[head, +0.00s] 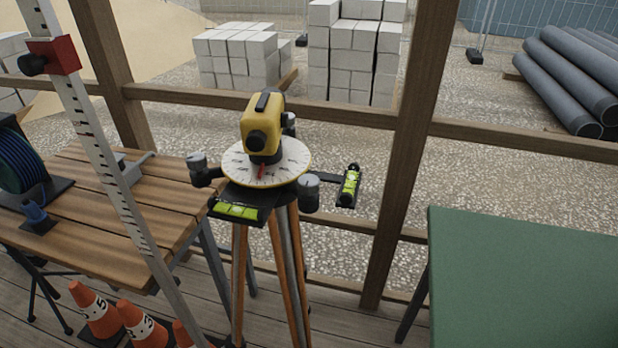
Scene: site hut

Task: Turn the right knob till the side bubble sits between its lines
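A yellow levelling instrument (260,123) stands on a round white dial plate (293,163) on a wooden tripod (240,268). The right knob (309,188) is a grey-topped dark knob at the plate's right front. The side vial (349,186), bright green, sits on a dark arm to the right of the plate; its bubble is too small to place surely against the lines. A front vial (238,211) lies on a dark bracket below the plate. The left knob (197,163) is at the plate's left, and another knob (289,122) shows partly behind the instrument. Neither gripper is in view.
A slatted wooden bench (150,205) and a tall graduated staff (95,130) with a red clamp (57,56) stand at left. Orange cones (95,310) are on the floor below. A green table (520,280) is at right. A wooden post (402,150) rises behind the side vial.

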